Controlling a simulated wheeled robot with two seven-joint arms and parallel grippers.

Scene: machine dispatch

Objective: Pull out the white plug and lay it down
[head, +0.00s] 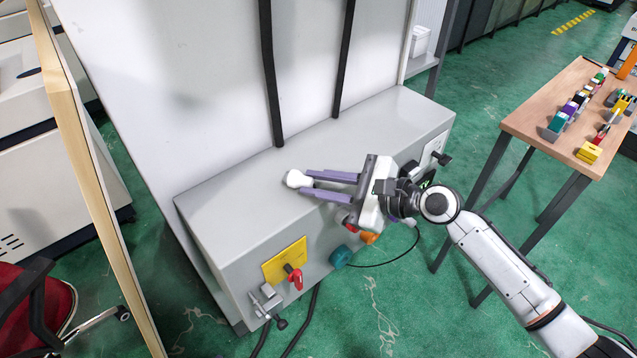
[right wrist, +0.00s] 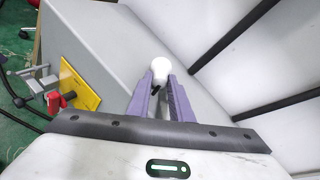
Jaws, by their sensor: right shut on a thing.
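The white plug (head: 294,179) shows at the tips of my right gripper (head: 305,182), over the top of the grey box. In the right wrist view, the plug (right wrist: 160,66) sits between the two purple fingers, its rounded white end outward and a small dark part below it. The right gripper is shut on it. I cannot tell whether the plug touches the box top or hangs just above it. My left gripper is in neither view.
The grey box (head: 235,195) has a clear top. Its front carries a yellow plate with a red switch (head: 296,279), a teal plug (head: 340,256) and an orange part (head: 368,238). A white panel with black straps rises behind. A wooden table (head: 560,110) with small parts stands right.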

